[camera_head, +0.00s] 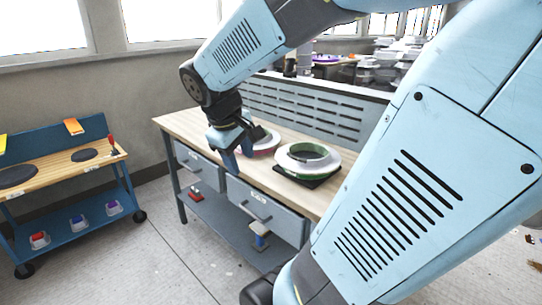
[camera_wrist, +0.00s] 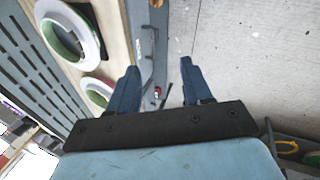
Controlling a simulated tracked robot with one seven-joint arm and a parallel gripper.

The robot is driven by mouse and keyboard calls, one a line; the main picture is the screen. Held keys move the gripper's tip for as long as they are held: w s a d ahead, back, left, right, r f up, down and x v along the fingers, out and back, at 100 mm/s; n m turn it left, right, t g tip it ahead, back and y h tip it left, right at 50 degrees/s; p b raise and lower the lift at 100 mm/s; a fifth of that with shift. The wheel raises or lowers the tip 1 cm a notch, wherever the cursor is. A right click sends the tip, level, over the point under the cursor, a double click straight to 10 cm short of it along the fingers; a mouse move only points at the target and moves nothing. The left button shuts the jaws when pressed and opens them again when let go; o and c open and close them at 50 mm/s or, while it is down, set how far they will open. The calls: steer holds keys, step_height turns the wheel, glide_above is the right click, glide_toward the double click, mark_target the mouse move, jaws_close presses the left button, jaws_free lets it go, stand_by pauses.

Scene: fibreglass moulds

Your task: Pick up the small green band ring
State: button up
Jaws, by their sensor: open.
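A round white ring-shaped mould with a green band (camera_head: 308,167) sits on a dark square base on the wooden workbench; it also shows at the upper left of the wrist view (camera_wrist: 88,42). A second, smaller-looking white and pink ring (camera_head: 268,147) lies to its left, partly hidden by my gripper; in the wrist view it shows green and pink (camera_wrist: 96,86) beside my left finger. I cannot tell for sure which is the small green band ring. My gripper (camera_head: 238,160) is open and empty by the bench's front edge. In the wrist view its fingers (camera_wrist: 159,70) point past the bench over the floor.
The wooden workbench (camera_head: 178,122) has grey drawers (camera_head: 262,207) and a lower shelf below. A slotted grey panel (camera_head: 300,110) stands along its back. A blue trolley (camera_head: 62,158) stands at the left, with open floor between.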

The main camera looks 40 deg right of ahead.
steer(key=w+d+f+n+g+h, duration=0.2)
steer(key=w+d+f+n, duration=0.1)
steer(key=d, duration=0.3)
steer(key=w+d+f+n+g+h, duration=0.2)
steer(key=d+h, duration=0.1)
steer(key=d, duration=0.4)
steer(key=n+g+h, duration=0.2)
steer(key=n+h, duration=0.2)
steer(key=n, duration=0.2)
glide_above(302, 168)
step_height(302, 168, down, 8)
steer(key=shift+s+f, duration=0.15)
steer(key=shift+f, duration=0.1)
steer(key=shift+x, duration=2.55)
steer(key=shift+f, duration=0.1)
steer(key=shift+a+f, duration=0.1)
jaws_close()
